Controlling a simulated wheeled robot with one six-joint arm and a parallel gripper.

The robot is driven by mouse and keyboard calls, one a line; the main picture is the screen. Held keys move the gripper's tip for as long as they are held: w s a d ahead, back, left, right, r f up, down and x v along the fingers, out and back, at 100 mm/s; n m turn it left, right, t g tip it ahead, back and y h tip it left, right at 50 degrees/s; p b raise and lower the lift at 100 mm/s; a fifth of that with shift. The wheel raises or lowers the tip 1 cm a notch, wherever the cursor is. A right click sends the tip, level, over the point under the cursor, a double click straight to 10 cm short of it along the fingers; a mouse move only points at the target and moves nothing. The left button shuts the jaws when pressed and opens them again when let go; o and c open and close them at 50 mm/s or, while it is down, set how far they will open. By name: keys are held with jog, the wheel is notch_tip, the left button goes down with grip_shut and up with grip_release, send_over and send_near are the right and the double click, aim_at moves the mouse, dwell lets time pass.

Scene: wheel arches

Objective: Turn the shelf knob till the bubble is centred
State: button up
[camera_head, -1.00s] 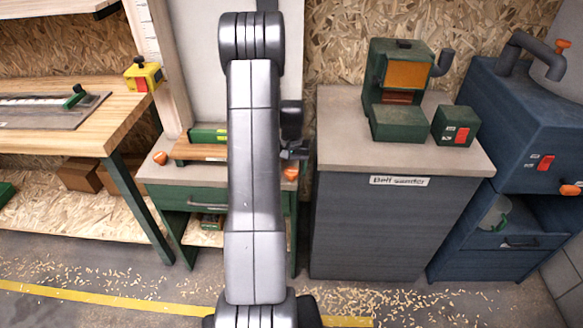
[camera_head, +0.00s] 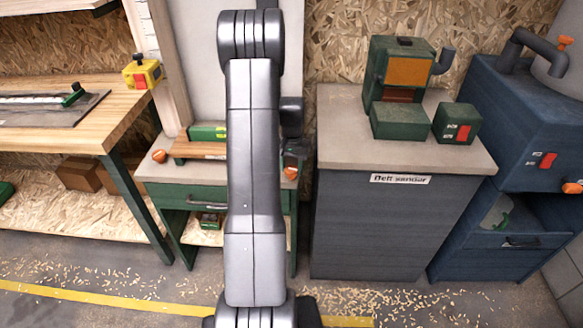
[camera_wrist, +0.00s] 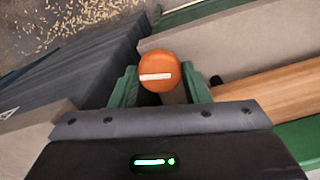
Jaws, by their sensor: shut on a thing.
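The right orange shelf knob (camera_head: 290,172) is at the front right of the small green bench, with my gripper (camera_head: 291,158) at it. In the wrist view, the round orange knob (camera_wrist: 159,66) with a white mark lying nearly level sits between the two green fingers of my gripper (camera_wrist: 160,90), which is shut on it. A wooden shelf (camera_head: 198,150) lies on the bench, and it also shows in the wrist view (camera_wrist: 270,92). A green spirit level (camera_head: 207,132) stands on the shelf, partly hidden by my arm. Its bubble is too small to read.
Another orange knob (camera_head: 160,156) is at the bench's left. The belt sander cabinet (camera_head: 385,225) stands close on the right, with a green machine (camera_head: 400,75) on top. A wooden workbench (camera_head: 110,120) is on the left. Shavings lie on the floor.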

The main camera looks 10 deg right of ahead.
aim_at(291, 169)
jog(key=o, duration=1)
jog(key=shift+c, duration=0.2)
jog(key=shift+r, duration=0.1)
notch_tip(291, 169, up, 14)
jog(key=shift+f, duration=0.2)
notch_tip(291, 169, down, 14)
jog(key=shift+r, duration=0.1)
dwell(0.4)
